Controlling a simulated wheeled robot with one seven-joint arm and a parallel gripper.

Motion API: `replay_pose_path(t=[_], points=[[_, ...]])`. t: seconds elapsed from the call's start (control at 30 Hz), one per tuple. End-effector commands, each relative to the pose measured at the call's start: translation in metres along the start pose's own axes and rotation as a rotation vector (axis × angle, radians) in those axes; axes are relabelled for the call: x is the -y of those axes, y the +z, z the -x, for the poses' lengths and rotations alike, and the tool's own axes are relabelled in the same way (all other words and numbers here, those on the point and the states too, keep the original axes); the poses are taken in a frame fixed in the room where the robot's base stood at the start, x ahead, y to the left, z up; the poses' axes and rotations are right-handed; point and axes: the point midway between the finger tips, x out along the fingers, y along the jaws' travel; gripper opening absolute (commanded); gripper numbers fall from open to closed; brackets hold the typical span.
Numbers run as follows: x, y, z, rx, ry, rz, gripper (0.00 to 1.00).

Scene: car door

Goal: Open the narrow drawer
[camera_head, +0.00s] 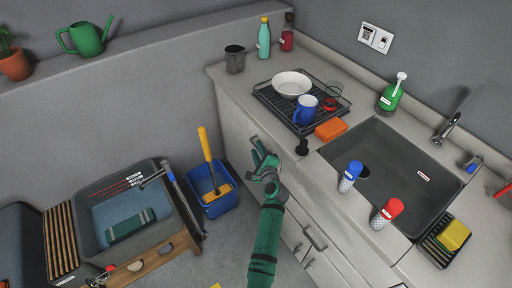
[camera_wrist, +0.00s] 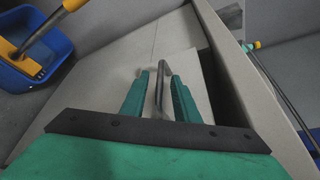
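The cabinet front under the counter shows a pale panel (camera_wrist: 185,62) in the wrist view, with a slim metal bar handle (camera_wrist: 160,85) on it. My gripper (camera_wrist: 160,86) is open, with one green finger on each side of this handle. Small gaps show between the handle and the fingers. In the head view my gripper (camera_head: 262,158) is beside the upper far part of the cabinet front, and it hides much of the panel there. A dark strip runs along the panel's right edge in the wrist view; I cannot tell whether it is an opening or shadow.
Another bar handle (camera_head: 315,238) is on the nearer cabinet front. A blue bucket (camera_head: 213,190) with a yellow-handled tool stands on the floor left of my gripper. The counter (camera_head: 330,185) edge overhangs right of my gripper.

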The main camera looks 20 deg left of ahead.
Motion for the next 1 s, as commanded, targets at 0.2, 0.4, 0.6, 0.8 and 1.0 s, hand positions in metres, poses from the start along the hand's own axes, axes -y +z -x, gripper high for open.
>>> replay_pose_path(t=[0.2, 0.4, 0.6, 0.8, 1.0], points=[[0.001, 0.0, -0.021, 0.001, -0.001, 0.0, 0.28], [0.0, 0.0, -0.026, 0.0, 0.0, 0.0, 0.28], [0.0, 0.0, -0.026, 0.0, -0.001, 0.0, 0.26], [0.0, 0.0, -0.025, 0.0, -0.001, 0.0, 0.0], [-0.001, 0.001, -0.026, 0.0, 0.0, 0.0, 0.0]])
